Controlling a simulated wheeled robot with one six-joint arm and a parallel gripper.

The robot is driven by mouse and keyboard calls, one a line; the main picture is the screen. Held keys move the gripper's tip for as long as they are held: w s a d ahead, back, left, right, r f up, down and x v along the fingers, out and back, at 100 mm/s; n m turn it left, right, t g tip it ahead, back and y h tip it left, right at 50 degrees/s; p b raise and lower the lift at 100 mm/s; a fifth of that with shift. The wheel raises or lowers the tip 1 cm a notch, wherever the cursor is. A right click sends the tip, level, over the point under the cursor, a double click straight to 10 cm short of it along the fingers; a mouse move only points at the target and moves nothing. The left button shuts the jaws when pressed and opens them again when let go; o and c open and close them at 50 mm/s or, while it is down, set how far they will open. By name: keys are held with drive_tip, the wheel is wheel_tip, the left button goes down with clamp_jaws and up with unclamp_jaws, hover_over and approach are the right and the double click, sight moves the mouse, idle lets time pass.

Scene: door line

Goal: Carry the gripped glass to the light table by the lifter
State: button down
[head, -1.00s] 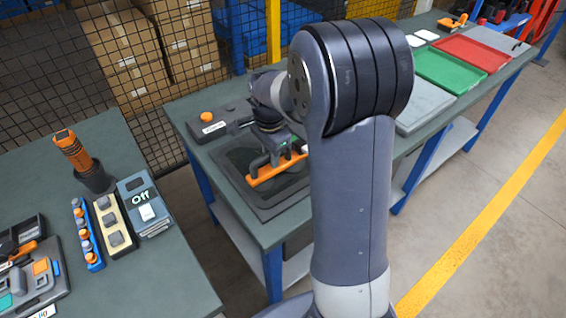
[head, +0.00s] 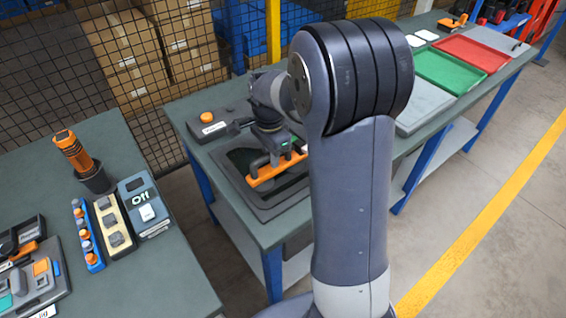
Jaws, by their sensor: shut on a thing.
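The lifter (head: 268,174), with an orange bar and dark handle, is over the dark tray (head: 268,212) on the workbench. My gripper (head: 280,152) is shut on the lifter's handle; my arm hides its right end and part of the tray. A dark pane that looks like the glass (head: 243,158) shows under the lifter at the tray's opening. I cannot tell how far it is from the tray floor. A flat grey panel (head: 424,112), possibly the light table, lies on the same bench to the right, partly hidden by my arm.
A grey box with an orange button (head: 207,118) stands behind the tray. Green (head: 450,72) and red (head: 472,54) trays lie farther right. A left bench (head: 175,268) holds an "Off" device (head: 146,207) and tools. A mesh fence (head: 150,100) runs behind.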

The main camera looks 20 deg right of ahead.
drive_tip(key=shift+r+p, duration=3.8)
drive_tip(key=shift+r, duration=1.1)
drive_tip(key=shift+w+d, duration=0.1)
drive_tip(key=w+d+p, duration=0.1)
drive_tip(key=w+d, duration=0.1)
drive_tip(key=d, duration=0.4)
drive_tip(key=w+d+p, duration=0.1)
drive_tip(key=w+d, duration=0.1)
drive_tip(key=d, duration=0.5)
drive_tip(key=shift+w+p, duration=0.25)
drive_tip(key=shift+p, duration=0.15)
drive_tip(key=w+d+p, duration=0.2)
drive_tip(key=d, duration=0.4)
drive_tip(key=w+d+p, duration=0.2)
drive_tip(key=d, duration=0.5)
drive_tip(key=shift+w+d, duration=0.2)
drive_tip(key=shift+w, duration=0.1)
